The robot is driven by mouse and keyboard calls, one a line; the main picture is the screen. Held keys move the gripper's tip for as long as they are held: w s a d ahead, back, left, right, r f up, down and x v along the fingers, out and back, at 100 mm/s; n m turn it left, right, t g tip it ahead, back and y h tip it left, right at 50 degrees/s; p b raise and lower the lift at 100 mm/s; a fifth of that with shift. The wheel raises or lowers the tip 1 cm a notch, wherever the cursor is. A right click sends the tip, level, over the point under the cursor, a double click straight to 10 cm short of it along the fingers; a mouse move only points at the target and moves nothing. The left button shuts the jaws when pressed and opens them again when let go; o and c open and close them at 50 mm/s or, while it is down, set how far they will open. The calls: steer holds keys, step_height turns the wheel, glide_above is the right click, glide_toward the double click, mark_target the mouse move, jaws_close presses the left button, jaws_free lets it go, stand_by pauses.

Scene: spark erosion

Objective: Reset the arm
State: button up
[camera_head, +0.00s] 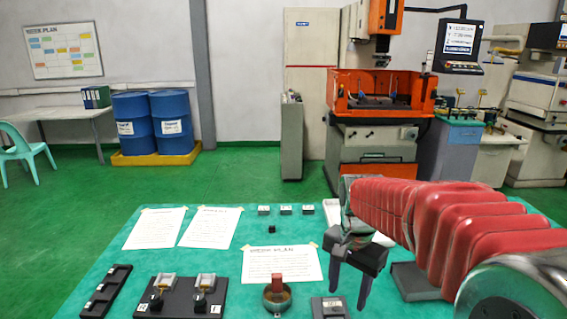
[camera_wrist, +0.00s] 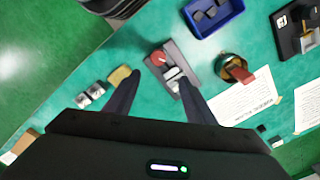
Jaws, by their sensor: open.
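My arm, in a red ribbed cover, reaches in from the right in the head view. My gripper (camera_head: 350,292) hangs over the right part of the teal table (camera_head: 215,268), its two dark fingers apart and pointing down. In the wrist view my gripper (camera_wrist: 159,80) is open, with nothing held between the fingers. A grey block with a red knob and a pale part (camera_wrist: 174,66) lies below, near the right finger. A small yellow block (camera_wrist: 119,75) lies by the left finger. How far the fingertips are above the table I cannot tell.
A brass cup with a copper-red block (camera_head: 277,297) stands left of my gripper, near a paper sheet (camera_head: 283,262). A black fixture with two clamps (camera_head: 180,302) and a black rail (camera_head: 104,292) are further left. A blue tray (camera_wrist: 213,18) shows at the top. An orange machine (camera_head: 375,120) stands behind.

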steer(key=s+r+n+t, duration=0.2)
steer(key=s+n, duration=0.2)
steer(key=s, duration=0.5)
steer(key=s+r+n+t, duration=0.2)
steer(key=s+n, duration=0.3)
steer(key=s, duration=0.4)
steer(key=shift+s+r+t, duration=0.2)
steer(key=shift+r+t, duration=0.15)
steer(key=shift+t, duration=0.35)
steer(key=shift+a, duration=0.1)
steer(key=shift+c, duration=0.3)
